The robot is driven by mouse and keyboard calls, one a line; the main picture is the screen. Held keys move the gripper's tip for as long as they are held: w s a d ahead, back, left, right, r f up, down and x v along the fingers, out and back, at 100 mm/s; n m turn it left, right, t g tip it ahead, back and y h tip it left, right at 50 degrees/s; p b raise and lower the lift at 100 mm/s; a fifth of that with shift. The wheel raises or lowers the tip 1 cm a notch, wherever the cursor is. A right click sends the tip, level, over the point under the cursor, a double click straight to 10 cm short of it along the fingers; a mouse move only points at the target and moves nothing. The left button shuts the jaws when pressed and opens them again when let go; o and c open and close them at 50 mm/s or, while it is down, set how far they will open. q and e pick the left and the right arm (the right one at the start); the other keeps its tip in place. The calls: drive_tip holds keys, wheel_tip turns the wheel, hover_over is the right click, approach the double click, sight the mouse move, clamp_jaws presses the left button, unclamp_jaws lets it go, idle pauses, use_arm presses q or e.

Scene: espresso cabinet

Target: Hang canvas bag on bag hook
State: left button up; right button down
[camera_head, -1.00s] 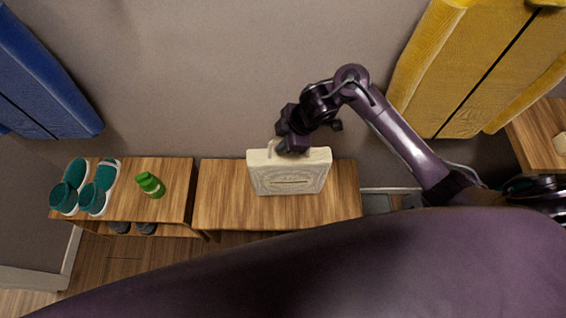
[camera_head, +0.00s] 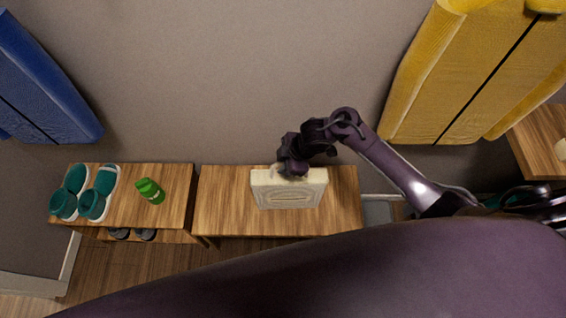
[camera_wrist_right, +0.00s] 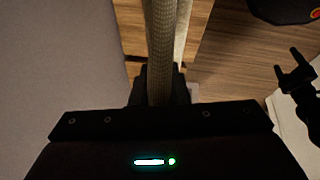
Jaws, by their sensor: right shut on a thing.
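The cream canvas bag (camera_head: 288,196) is upright in the head view, over the right-hand wooden bench (camera_head: 225,207). Whether it rests on the bench or hangs just above it, I cannot tell. My right gripper (camera_head: 291,170) is above the bag's top edge, shut on its handle. In the right wrist view the woven handle strap (camera_wrist_right: 162,50) runs down into the jaws (camera_wrist_right: 160,85). A dark two-pronged shape at the right there looks like my left gripper (camera_wrist_right: 290,72), prongs apart and empty. I see no bag hook in either view.
A blue garment (camera_head: 45,85) hangs left and a yellow one (camera_head: 455,80) right. The wall between them is bare.

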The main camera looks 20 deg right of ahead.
drive_tip(key=shift+f, duration=0.15)
drive_tip(key=c, duration=1.4)
unclamp_jaws()
